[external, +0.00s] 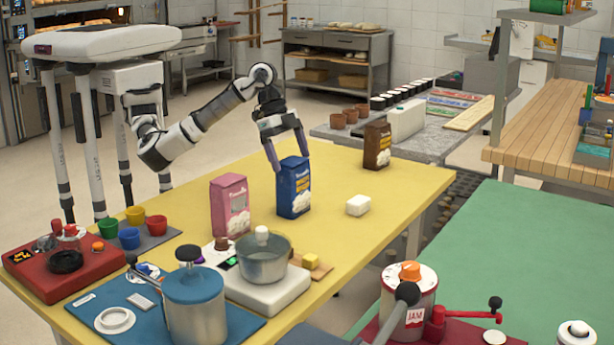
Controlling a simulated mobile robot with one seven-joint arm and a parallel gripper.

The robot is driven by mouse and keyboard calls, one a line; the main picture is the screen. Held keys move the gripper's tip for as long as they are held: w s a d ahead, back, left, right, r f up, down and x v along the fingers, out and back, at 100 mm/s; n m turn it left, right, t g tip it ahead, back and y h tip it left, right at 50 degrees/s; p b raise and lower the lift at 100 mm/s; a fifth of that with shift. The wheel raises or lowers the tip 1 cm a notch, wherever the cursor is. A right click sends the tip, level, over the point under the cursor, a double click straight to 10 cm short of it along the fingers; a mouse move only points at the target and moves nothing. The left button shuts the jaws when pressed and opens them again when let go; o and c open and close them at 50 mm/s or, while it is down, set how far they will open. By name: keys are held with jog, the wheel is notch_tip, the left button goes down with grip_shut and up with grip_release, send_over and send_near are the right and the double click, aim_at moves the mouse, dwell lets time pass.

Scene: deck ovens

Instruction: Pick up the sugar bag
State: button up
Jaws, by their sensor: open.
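Three upright bags stand on the yellow table: a blue bag (293,188), a pink bag (230,205) to its left and a dark brown bag (377,146) at the far edge. Their labels are too small to read, so I cannot tell for certain which is the sugar bag. My gripper (290,160) is open and points down at the top of the blue bag. One finger is at its left upper edge and the other near its upper right. I cannot tell whether they touch it. The pink and brown bags are clear of my gripper.
A white block (358,205) lies right of the blue bag. A scale with a metal pot (263,262) stands in front of it. A blue-lidded canister (194,305) and colored cups (129,238) are at the front left. The yellow table (420,185) is clear toward the right.

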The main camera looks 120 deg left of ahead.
aim_at(293, 187)
jog(key=x, duration=0.4)
jog(key=shift+w+f+p, duration=0.1)
jog(key=shift+f+p, duration=0.1)
jog(key=shift+p, duration=0.1)
jog(key=shift+c, duration=0.3)
jog(key=shift+a+r, duration=0.1)
jog(key=c, duration=2)
jog(key=shift+r, duration=0.1)
